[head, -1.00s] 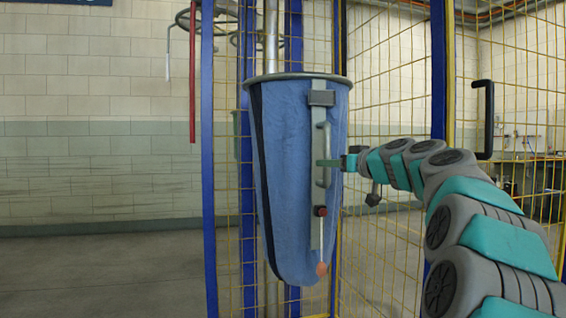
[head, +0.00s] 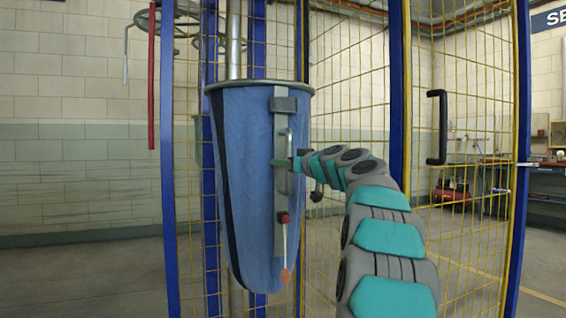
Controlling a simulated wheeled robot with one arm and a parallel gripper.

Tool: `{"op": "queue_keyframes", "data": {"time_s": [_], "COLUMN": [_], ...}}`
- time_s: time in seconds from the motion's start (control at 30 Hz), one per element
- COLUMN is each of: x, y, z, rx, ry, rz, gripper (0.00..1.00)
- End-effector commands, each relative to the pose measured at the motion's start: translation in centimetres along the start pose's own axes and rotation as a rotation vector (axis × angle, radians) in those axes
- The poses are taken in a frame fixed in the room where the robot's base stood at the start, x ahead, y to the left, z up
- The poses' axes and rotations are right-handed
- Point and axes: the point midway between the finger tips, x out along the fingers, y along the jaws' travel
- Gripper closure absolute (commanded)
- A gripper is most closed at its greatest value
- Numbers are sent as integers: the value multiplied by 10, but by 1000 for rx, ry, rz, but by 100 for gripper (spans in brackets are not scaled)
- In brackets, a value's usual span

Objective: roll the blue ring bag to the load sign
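The blue ring bag (head: 250,190) hangs upright left of centre in the head view, with a metal ring (head: 259,84) around its open top. A grey strip runs down its right side with an upright bar handle (head: 286,165) and a red knob below. My gripper (head: 284,162) is at this handle, with a teal finger crossing the bar. The fingers are too small to show whether they are closed on it. A dark blue sign (head: 550,17) at the top right edge is cut off after "SE". I cannot read a load sign.
A yellow mesh cage with blue posts (head: 400,100) stands close behind and right of the bag, with a black door handle (head: 437,127). A red rod (head: 151,90) hangs at left. A workbench (head: 540,185) stands far right. Floor (head: 90,265) at left looks clear.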

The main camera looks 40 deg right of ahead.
Motion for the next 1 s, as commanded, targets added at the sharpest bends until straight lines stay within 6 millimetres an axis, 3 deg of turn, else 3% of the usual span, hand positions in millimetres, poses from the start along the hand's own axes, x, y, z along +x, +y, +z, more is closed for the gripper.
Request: {"op": "queue_keyframes", "data": {"time_s": [0.23,0.57,1.0], "x": [0,0,0], "y": [0,0,0], "z": [0,0,0], "rx": [0,0,0], "ry": [0,0,0], "rz": [0,0,0], "gripper": [63,100,100]}}
